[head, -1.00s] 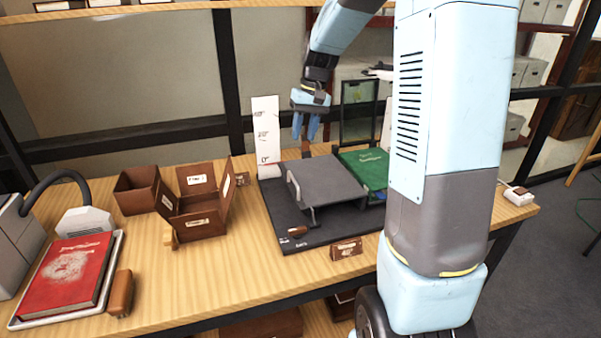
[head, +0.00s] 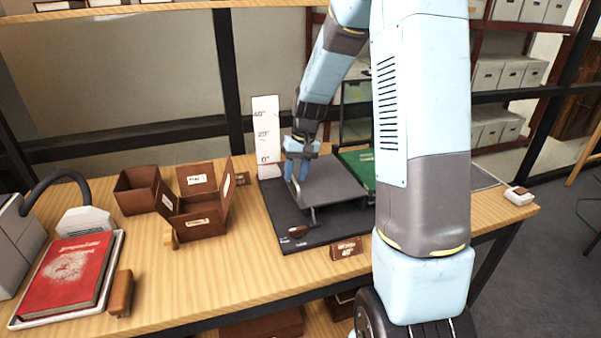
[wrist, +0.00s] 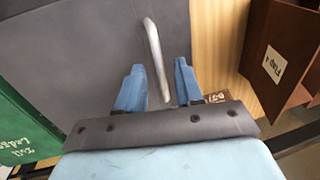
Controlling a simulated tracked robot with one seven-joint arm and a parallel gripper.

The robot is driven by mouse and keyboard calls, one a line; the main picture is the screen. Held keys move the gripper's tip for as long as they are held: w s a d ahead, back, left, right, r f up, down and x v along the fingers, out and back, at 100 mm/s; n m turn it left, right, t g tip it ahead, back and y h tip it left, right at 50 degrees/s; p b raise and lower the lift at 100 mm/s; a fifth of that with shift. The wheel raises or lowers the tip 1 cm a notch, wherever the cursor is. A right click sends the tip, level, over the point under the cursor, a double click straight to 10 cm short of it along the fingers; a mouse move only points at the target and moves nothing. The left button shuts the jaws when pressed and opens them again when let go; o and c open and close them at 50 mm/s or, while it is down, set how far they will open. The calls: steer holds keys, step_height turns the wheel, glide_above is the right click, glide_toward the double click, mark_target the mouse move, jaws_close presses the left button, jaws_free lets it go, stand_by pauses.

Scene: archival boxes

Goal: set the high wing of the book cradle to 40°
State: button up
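The book cradle has a dark base (head: 285,220) and a grey wing (head: 335,183) lying low and nearly flat; the wing also fills much of the wrist view (wrist: 75,60). A metal bar handle (wrist: 158,55) runs along the wing's edge. My gripper (head: 297,180) is over the wing's left edge in the head view. In the wrist view my gripper (wrist: 160,82) has its fingers apart, one on each side of the bar, with gaps visible. A brown plaque (head: 347,248) reading 40° stands in front.
A green ledger (wrist: 25,125) lies beside the wing. Brown open boxes (head: 200,215) stand left of the cradle. A red book (head: 68,272) lies on a tray at the far left. A small white device (head: 518,195) sits at the table's right end.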

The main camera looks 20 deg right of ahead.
steer(key=shift+f, duration=0.2)
jaws_close()
stand_by(1.3)
